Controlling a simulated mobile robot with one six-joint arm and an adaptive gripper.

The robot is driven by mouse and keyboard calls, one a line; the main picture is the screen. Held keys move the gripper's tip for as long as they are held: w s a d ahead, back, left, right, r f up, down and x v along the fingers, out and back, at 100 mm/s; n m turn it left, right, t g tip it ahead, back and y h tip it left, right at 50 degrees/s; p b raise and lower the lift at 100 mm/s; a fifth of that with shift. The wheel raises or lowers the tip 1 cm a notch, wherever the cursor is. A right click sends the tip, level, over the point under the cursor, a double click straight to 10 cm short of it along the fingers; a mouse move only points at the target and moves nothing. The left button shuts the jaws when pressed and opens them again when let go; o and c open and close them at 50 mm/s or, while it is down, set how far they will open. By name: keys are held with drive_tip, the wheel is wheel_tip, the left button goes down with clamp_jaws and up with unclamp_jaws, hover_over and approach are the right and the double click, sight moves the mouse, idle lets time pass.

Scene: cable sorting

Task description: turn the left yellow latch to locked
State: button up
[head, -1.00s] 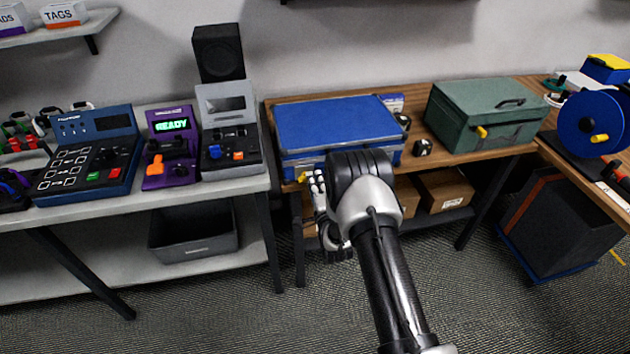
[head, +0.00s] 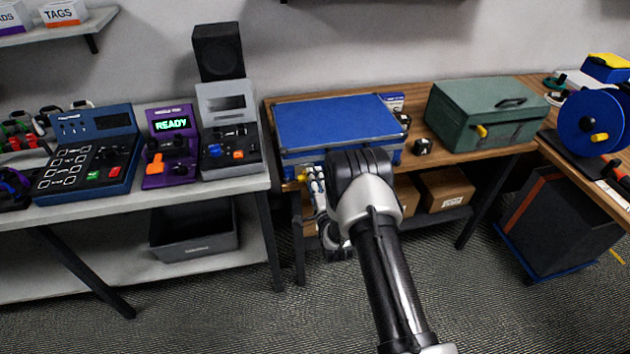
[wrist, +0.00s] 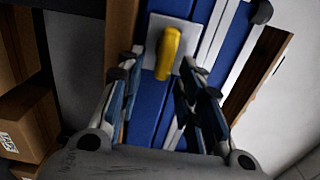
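The blue case (head: 335,122) lies closed on the wooden bench. Its left yellow latch (head: 302,174) is on the front face near the left end, partly hidden by my gripper (head: 312,178) in the head view. In the wrist view the yellow latch (wrist: 168,52) stands on a pale plate, its lever nearly along the picture's vertical with a slight tilt. My gripper (wrist: 155,88) is open in the wrist view, with one finger on each side of the latch's lower end. A gap shows between the fingers and the lever. The case's right front is hidden by my arm.
A green case (head: 485,112) with a yellow latch stands to the right on the wooden bench (head: 440,150). Cardboard boxes (head: 445,190) sit on the shelf below. A purple device reading READY (head: 170,150) stands on the left table. A blue reel (head: 588,125) is at far right.

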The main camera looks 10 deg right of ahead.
drive_tip(key=s, duration=1.2)
idle(0.3)
